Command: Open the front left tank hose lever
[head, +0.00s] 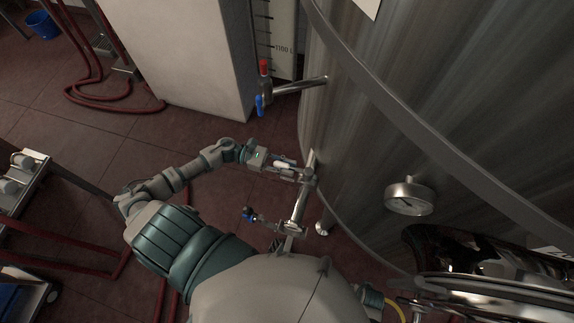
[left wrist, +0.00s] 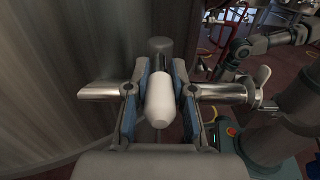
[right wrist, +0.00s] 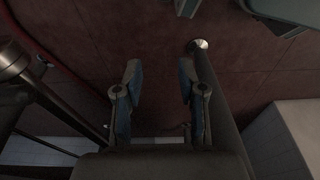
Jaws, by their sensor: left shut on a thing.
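The lever with a white, rounded handle (left wrist: 158,95) sits between the blue-padded fingers of my left gripper (left wrist: 160,68) in the left wrist view. My left gripper is shut on this handle, beside a steel pipe (left wrist: 222,91) running crosswise past the fingers. In the head view, my left gripper (head: 298,170) is at the pipe (head: 299,207) by the wall of the big steel tank (head: 390,120), and the white handle (head: 283,164) shows small there. My right gripper (right wrist: 157,80) is open and empty in the right wrist view, over the dark red floor.
A valve with a red handle (head: 265,67) and a blue handle (head: 259,105) sticks out farther up. A blue-handled fitting (head: 248,214) is near the pipe's lower end. A round gauge (head: 408,197) projects from the tank. Red hoses (head: 100,100) lie on the floor.

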